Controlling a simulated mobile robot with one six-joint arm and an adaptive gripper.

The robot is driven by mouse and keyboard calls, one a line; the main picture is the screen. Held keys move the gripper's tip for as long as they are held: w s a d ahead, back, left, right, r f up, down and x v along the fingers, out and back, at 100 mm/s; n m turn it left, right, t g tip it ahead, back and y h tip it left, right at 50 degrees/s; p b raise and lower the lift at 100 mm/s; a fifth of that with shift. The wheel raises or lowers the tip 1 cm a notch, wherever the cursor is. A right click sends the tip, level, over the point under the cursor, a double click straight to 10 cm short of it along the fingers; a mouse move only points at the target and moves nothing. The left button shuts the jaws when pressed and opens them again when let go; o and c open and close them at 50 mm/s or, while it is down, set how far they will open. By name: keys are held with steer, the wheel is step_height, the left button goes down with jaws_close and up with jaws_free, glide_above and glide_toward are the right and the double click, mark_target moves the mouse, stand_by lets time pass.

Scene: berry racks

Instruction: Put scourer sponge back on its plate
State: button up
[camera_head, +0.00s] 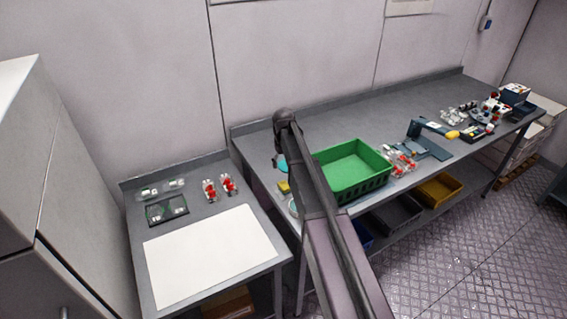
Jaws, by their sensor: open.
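A small yellow block, which looks like the scourer sponge (284,187), lies near the left end of the long grey table, just left of my arm. A pale round rim, which may be the plate (292,206), shows just in front of it. My arm covers part of this rim, and the two look apart. My arm reaches up from the bottom of the view across the table's left end. My gripper cannot be made out; the arm seems to hide it.
A green crate (377,184) stands right of my arm. A teal item (281,163) shows behind the sponge, partly hidden. A blue-grey device (430,140) and clear punnets (397,161) stand farther right. The lower left table holds a white sheet (210,255) and red-filled punnets (210,190).

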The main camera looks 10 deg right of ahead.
steer(key=s+m, duration=0.3)
steer(key=s, duration=2.6)
steer(key=shift+s+m, duration=0.3)
steer(key=shift+d, duration=0.1)
